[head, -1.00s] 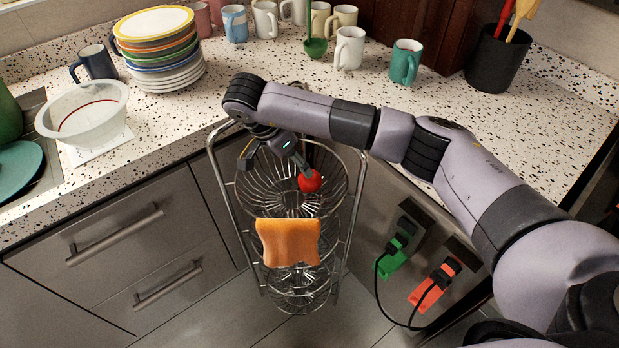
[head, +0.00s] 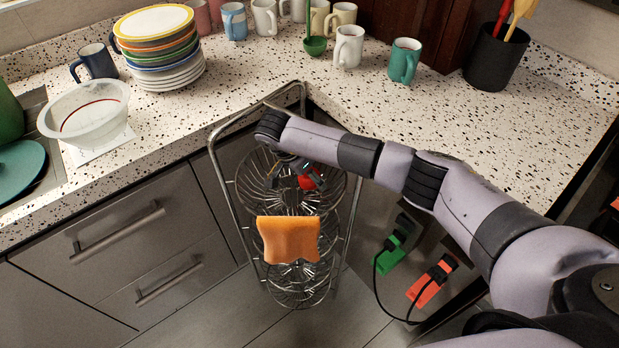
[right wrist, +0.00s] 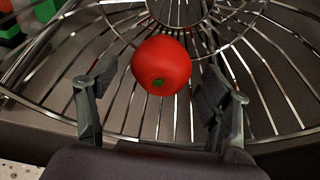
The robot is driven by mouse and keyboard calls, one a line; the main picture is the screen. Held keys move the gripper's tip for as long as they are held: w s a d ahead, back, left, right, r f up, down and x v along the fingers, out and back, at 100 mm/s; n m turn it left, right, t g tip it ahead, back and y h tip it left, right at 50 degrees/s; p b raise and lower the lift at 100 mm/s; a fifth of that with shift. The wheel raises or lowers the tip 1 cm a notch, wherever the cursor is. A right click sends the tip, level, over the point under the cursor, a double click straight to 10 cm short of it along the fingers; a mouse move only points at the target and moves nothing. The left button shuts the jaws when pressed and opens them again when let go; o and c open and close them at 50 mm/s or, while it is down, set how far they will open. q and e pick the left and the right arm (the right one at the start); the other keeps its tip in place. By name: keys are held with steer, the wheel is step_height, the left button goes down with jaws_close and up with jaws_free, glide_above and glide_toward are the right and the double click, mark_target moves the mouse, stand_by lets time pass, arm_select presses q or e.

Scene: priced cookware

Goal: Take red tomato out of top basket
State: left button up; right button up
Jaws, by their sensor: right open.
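The red tomato (head: 307,182) lies in the top wire basket (head: 252,188) of a tiered metal stand. It also shows in the right wrist view (right wrist: 161,66), with its green stem spot facing the camera. My right gripper (head: 300,180) is down at the top basket, partly hiding the tomato in the head view. In the right wrist view the gripper (right wrist: 160,92) is open, with one finger on each side of the tomato and gaps between fingers and fruit. My left gripper is not in view.
An orange cloth (head: 288,240) hangs on the front of the stand. The speckled counter (head: 480,130) wraps behind it, with a plate stack (head: 165,60), a white bowl (head: 85,115) and several mugs. Green (head: 388,262) and red (head: 427,292) items are right of the stand.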

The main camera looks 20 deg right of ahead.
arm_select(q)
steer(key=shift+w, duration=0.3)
arm_select(e)
steer(key=c, duration=1.6)
steer(key=shift+r, duration=0.1)
steer(key=shift+r+b, duration=0.3)
steer(key=shift+r, duration=0.25)
steer(key=s+a, duration=0.1)
steer(key=a, duration=0.1)
steer(key=s+a+b, duration=0.1)
steer(key=a, duration=0.4)
steer(key=shift+s+f, duration=0.1)
steer(key=shift+s, duration=0.3)
arm_select(q)
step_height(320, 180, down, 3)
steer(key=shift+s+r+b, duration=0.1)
steer(key=shift+b, duration=0.6)
arm_select(e)
step_height(320, 180, up, 14)
steer(key=shift+s+a, duration=0.15)
